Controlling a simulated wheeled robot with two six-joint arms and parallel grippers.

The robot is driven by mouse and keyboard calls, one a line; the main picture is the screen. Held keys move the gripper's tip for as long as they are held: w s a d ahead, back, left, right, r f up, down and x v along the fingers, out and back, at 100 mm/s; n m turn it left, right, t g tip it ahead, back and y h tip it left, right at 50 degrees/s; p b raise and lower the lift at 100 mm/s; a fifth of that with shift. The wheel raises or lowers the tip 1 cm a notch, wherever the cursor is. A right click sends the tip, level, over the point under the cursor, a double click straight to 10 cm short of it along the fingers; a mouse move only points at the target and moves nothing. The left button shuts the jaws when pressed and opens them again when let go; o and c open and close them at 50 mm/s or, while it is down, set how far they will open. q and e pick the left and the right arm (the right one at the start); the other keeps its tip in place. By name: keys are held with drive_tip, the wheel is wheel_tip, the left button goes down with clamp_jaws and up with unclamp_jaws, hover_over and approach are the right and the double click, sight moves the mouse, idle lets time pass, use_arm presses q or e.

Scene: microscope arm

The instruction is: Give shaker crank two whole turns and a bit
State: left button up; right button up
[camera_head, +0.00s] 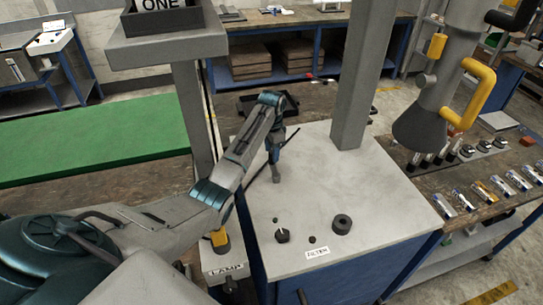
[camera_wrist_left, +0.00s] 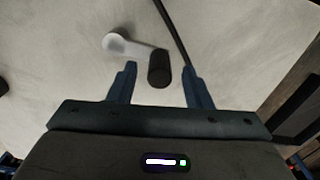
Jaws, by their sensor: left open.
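The shaker crank shows in the left wrist view, with a pale grey arm and round hub (camera_wrist_left: 116,43) and a black upright handle (camera_wrist_left: 158,68). My left gripper (camera_wrist_left: 160,78) is open, with one blue finger on each side of the black handle and a gap visible on both sides. In the head view my left gripper (camera_head: 275,172) points down over the pale top of the box (camera_head: 330,185). The crank cannot be clearly made out there beside the gripper. My right gripper is not in view.
A thin dark cable or rod (camera_wrist_left: 178,32) runs close by the crank. A thick grey post (camera_head: 363,75) rises from the box top. A black round knob (camera_head: 341,223) and a smaller knob (camera_head: 282,236) stand nearer the front. A grey head with yellow handles (camera_head: 425,125) hangs at right.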

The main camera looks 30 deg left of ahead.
use_arm(q)
drive_tip(key=shift+f, duration=1.35)
clamp_jaws()
